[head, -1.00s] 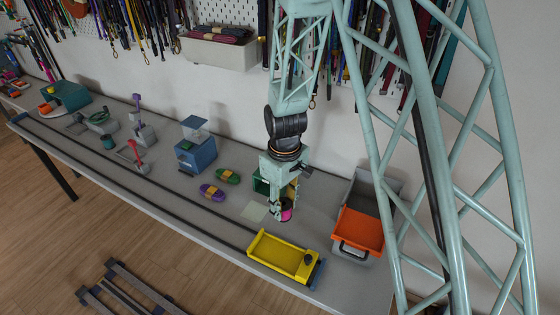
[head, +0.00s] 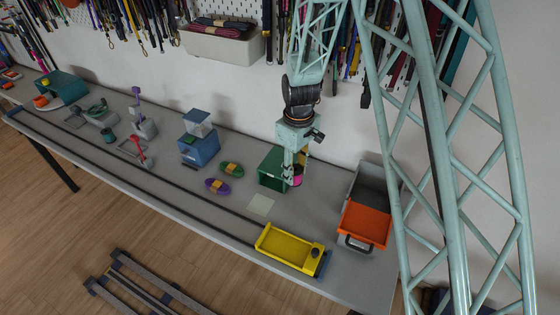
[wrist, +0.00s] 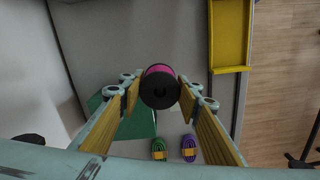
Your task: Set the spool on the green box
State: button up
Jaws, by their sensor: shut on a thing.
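My gripper (head: 296,180) is shut on the spool, which has pink thread (head: 298,181) and a black end flange. In the wrist view the spool (wrist: 160,90) sits between the two finger pads, its black flange facing the camera. The green box (head: 270,168) stands on the table beside the gripper, partly hidden by it in the head view. In the wrist view the green box (wrist: 142,125) shows below and left of the spool, partly covered by a finger. The gap between spool and box is hard to judge.
A yellow tray (head: 288,247) lies at the table's front edge. A grey bin with an orange tray (head: 365,224) stands to the right. Purple (head: 217,186) and green cord bundles (head: 231,168) lie left of the box. A pale square (head: 260,205) lies on clear table.

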jog(key=w+a+p, duration=0.1)
jog(key=w+a, duration=0.1)
jog(key=w, duration=0.3)
jog(key=w+a+f+p, duration=0.1)
jog(key=w+a, duration=0.1)
jog(key=w, duration=0.3)
jog(key=w+a+p, duration=0.1)
jog(key=w+a, duration=0.1)
jog(key=w, duration=0.3)
jog(key=shift+f, duration=0.25)
jog(key=shift+f, duration=0.1)
jog(key=shift+f+p, duration=0.4)
jog(key=shift+f, duration=1.25)
jog(key=shift+f, duration=0.15)
jog(key=o, duration=0.9)
jog(key=shift+r, duration=0.25)
